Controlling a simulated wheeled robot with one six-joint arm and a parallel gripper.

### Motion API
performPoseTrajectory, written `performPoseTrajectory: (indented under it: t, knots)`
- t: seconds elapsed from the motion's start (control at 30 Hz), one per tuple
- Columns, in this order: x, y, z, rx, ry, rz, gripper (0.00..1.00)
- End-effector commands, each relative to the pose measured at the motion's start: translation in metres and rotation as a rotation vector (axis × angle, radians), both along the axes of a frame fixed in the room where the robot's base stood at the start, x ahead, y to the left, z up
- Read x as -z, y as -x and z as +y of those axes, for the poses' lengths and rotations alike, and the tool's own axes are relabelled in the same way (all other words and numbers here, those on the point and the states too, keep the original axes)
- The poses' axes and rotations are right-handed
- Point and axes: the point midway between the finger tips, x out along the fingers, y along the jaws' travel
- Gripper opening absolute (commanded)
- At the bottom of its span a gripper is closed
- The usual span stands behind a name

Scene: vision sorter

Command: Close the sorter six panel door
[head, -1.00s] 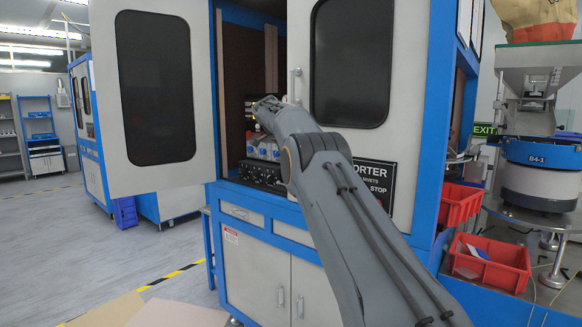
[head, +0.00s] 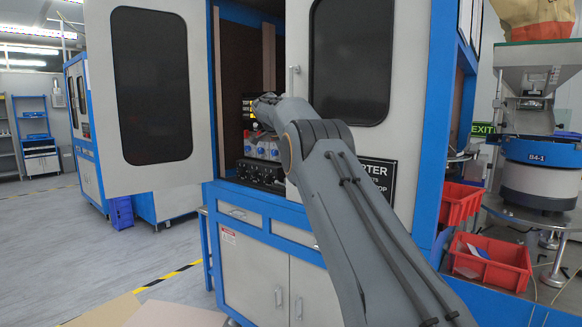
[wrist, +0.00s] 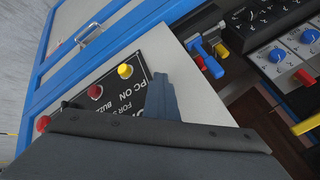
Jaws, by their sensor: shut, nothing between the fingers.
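The sorter's left door panel (head: 186,160), pale grey with a dark window, stands swung open to the left of the cabinet. The right door panel (head: 402,110), with a dark window and a slim handle (head: 293,82), covers the right part of the front. Between them the opening shows a dark interior. In the head view my arm reaches into the opening and my gripper's fingertips cannot be made out. In the wrist view my gripper (wrist: 163,82) is shut and empty, over a dark label plate (wrist: 128,98). Contact with the panel cannot be told.
Blue-knobbed devices (head: 262,148) sit inside the opening and also show in the wrist view (wrist: 285,55). A yellow button (wrist: 125,71) is close to my fingers. Red bins (head: 490,262) stand at the right. The floor at the left is mostly clear.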

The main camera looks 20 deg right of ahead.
Motion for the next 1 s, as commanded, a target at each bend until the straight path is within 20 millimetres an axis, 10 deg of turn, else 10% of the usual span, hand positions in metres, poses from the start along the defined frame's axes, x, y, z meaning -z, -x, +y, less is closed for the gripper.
performPoseTrajectory:
  t: [1.0]
  knots:
    - [-0.065, 0.015, 0.066, 0.017, -0.002, 0.010, 0.00]
